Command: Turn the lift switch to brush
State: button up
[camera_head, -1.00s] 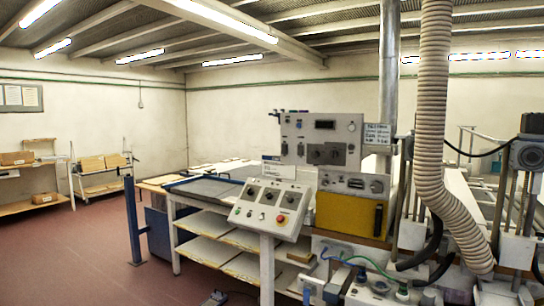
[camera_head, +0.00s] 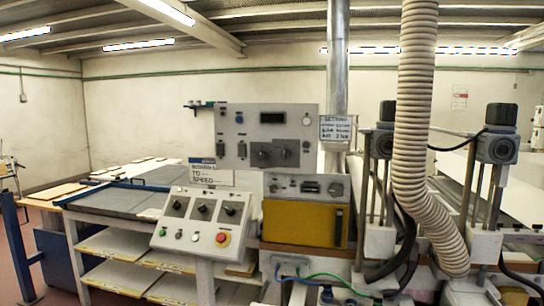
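A sloped grey control console (camera_head: 188,228) stands left of centre. It has three black rotary switches in a row: a left switch (camera_head: 177,204), a middle switch (camera_head: 203,208) and a right switch (camera_head: 230,210). A red button (camera_head: 222,238) sits on a yellow ring below them. An upright grey panel (camera_head: 240,132) behind it carries two more dark knobs, a left knob (camera_head: 264,153) and a right knob (camera_head: 290,153). The lettering is too small to read, so I cannot tell which one is the lift switch or its setting. My gripper is not in view.
A yellow-fronted box (camera_head: 292,222) sits under the upright panel. A ribbed hose (camera_head: 413,130) hangs on the right, beside motorised posts (camera_head: 497,148). A table (camera_head: 125,208) with shelves below stands left of the console. A blue post (camera_head: 14,240) rises at far left. Cables cross the bottom.

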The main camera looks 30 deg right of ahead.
aim_at(284, 154)
jog(key=z, duration=0.85)
jog(key=i, duration=0.8)
jog(key=z, duration=0.95)
